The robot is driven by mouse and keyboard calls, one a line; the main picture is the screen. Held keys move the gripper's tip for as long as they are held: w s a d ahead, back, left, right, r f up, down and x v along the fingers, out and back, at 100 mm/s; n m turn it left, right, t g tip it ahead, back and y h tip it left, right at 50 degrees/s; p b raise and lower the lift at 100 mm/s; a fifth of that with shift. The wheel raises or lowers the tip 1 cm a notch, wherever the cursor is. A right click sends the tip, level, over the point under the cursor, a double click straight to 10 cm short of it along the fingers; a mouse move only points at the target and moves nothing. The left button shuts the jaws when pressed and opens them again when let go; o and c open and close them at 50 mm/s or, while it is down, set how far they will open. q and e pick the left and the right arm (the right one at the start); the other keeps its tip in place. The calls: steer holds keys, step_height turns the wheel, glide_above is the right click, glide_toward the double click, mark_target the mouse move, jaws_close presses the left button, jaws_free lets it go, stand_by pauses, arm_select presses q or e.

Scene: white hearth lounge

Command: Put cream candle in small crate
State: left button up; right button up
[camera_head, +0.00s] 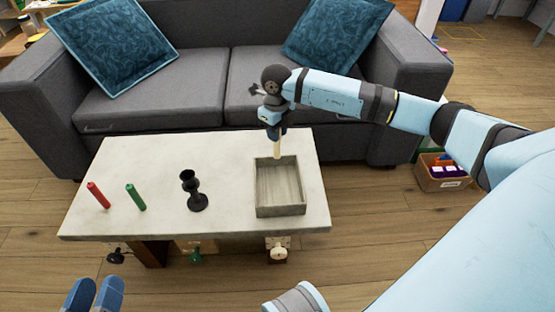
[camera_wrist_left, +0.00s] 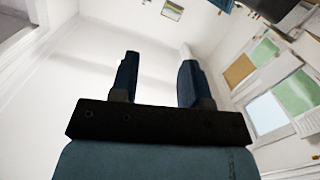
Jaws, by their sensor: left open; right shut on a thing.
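The small crate (camera_head: 262,211) is a grey open box on the right part of the coffee table. The cream candle (camera_head: 277,149) is a pale stick held upright in my right gripper (camera_head: 275,132), over the crate's far edge. The candle's lower end is at the height of the far wall in the picture; I cannot tell whether it touches. The crate's inside looks empty. My left gripper (camera_head: 93,295) is low at the left, in front of the table, with its blue fingers apart. Its fingers also show open and empty in the left wrist view (camera_wrist_left: 158,80).
A grey sofa (camera_head: 190,90) with blue cushions stands behind. A box (camera_head: 441,173) is on the floor at right.

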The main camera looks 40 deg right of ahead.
mark_target(277, 155)
step_height(277, 155, down, 5)
steer(key=shift+f+b, duration=0.1)
steer(key=shift+b, duration=0.55)
step_height(277, 155, down, 4)
steer(key=shift+f+b, duration=0.2)
steer(key=shift+b, duration=0.7)
arm_select(q)
steer(key=shift+w+a+f+m+t, duration=0.15)
steer(key=shift+w+a+m, duration=0.05)
steer(key=shift+w+m, duration=0.25)
steer(key=shift+w+a+f+m+t, duration=0.1)
steer(key=shift+w+a+m+t, duration=0.15)
steer(key=shift+m, duration=0.3)
steer(key=shift+f, duration=0.1)
arm_select(e)
steer(key=o, duration=0.9)
steer(key=shift+f, duration=0.1)
